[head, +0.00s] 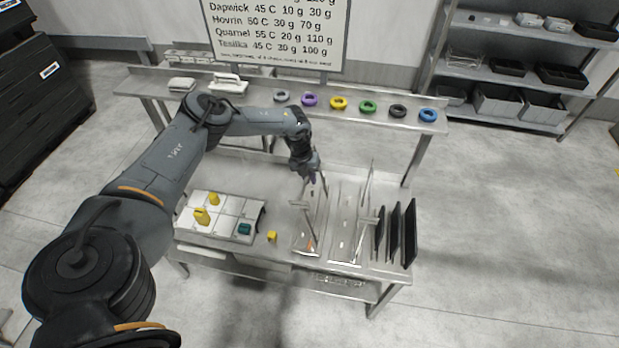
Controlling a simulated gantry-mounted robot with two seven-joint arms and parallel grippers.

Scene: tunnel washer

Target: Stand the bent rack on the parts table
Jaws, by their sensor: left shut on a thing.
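My left gripper (313,178) points down over the middle of the parts table (258,178). It is shut on a thin grey metal piece (308,236), which appears to be a rack and hangs down to the tabletop. Its outline is too fine to tell whether it is bent or touches the table. Another thin grey frame (367,190) stands just to its right. Several black upright racks (409,236) stand at the table's right end. My right gripper is not in view.
A white tray (222,204) with yellow pieces and a teal block (245,229) lies on the table's left. A small yellow block (271,237) sits beside it. Coloured rings, including a purple one (309,100), line the back bench. Shelving (520,85) stands at the right.

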